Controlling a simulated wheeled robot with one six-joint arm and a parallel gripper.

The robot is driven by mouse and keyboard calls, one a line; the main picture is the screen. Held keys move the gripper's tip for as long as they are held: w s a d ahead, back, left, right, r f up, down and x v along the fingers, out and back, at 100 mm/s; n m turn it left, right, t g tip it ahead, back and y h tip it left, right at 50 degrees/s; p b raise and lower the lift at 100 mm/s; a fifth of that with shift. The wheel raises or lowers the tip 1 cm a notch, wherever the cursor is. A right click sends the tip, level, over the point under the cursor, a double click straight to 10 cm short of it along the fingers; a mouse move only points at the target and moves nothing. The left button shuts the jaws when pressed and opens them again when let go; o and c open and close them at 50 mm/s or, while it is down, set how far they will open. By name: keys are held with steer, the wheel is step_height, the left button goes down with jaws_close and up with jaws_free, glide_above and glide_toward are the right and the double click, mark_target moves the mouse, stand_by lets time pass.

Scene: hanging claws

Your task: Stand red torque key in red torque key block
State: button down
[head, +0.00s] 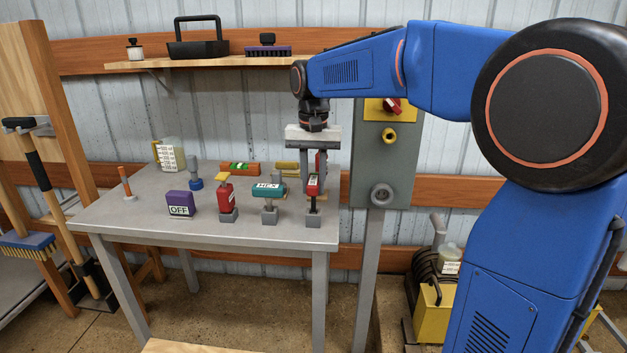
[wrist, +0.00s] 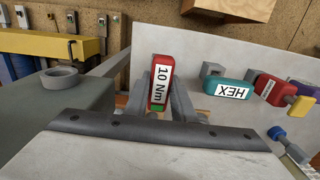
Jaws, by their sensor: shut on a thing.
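My gripper (head: 314,190) points down over the right end of the grey table and is shut on the red torque key. The red torque key (head: 313,184) is upright between the fingers, its dark shaft pointing down. In the wrist view the key (wrist: 160,82) shows a white "10 Nm" label and a green patch. A small grey block (head: 313,221) stands directly below it at the table's front right. The shaft's lower end meets the block in the picture; I cannot tell whether it is seated inside or just above.
To the left stand a teal HEX key (head: 268,190) and a red tool with a yellow top (head: 225,196), each on a grey block. Further left is a purple OFF box (head: 180,204). A grey control box (head: 384,150) on a post stands close right of my gripper.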

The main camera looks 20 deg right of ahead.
steer(key=shift+f, duration=1.25)
steer(key=c, duration=1.4)
jaws_free()
steer(key=shift+r, duration=0.1)
step_height(320, 180, up, 17)
steer(key=s+d+f+n+t, duration=0.2)
steer(key=s+d+f, duration=0.1)
steer(key=s+f, duration=1)
steer(key=s+d+f+n+t, duration=0.2)
steer(key=s+d+f, duration=0.2)
steer(key=s+f, duration=0.9)
steer(key=s, duration=0.4)
steer(key=shift+f+n+t, duration=0.25)
steer(key=shift+n+t, duration=0.05)
steer(key=shift+t, duration=0.1)
